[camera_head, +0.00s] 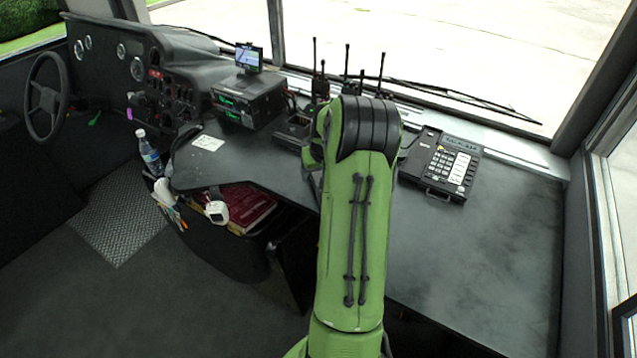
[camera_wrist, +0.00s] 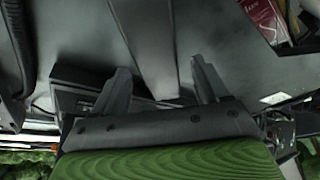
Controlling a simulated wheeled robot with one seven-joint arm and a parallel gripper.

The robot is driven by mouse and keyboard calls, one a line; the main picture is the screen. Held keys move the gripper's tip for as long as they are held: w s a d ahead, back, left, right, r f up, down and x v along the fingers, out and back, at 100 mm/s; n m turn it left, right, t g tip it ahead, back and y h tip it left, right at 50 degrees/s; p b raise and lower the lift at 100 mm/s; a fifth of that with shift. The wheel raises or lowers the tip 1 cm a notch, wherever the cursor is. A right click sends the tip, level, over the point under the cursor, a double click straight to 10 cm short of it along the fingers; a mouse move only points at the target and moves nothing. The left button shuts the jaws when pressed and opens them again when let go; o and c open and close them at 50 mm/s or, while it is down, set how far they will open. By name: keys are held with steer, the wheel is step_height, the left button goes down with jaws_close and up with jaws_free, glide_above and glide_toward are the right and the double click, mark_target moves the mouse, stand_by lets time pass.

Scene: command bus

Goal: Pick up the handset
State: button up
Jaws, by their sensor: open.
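My gripper (camera_wrist: 162,84) is open in the wrist view, with its two grey fingers spread apart. A long, smooth dark-grey bar (camera_wrist: 150,40) shows between and beyond the fingers. I cannot tell whether it is the handset, or whether the fingers touch it. A curved black piece (camera_wrist: 14,65) runs along the left edge of the wrist view; I cannot tell what it is. In the head view the black desk phone console (camera_head: 445,166), with keypad and white labels, sits on the dashboard to the right of my green arm. My arm hides my gripper and the area behind it there.
Radios with upright antennas (camera_head: 347,72) and a box with a small screen (camera_head: 249,97) stand behind and left of my arm. A bottle (camera_head: 149,155) and red book (camera_head: 243,205) are at the left. The right dashboard (camera_head: 490,250) is clear.

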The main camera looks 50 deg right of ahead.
steer(key=shift+x, duration=0.95)
steer(key=shift+f, duration=0.25)
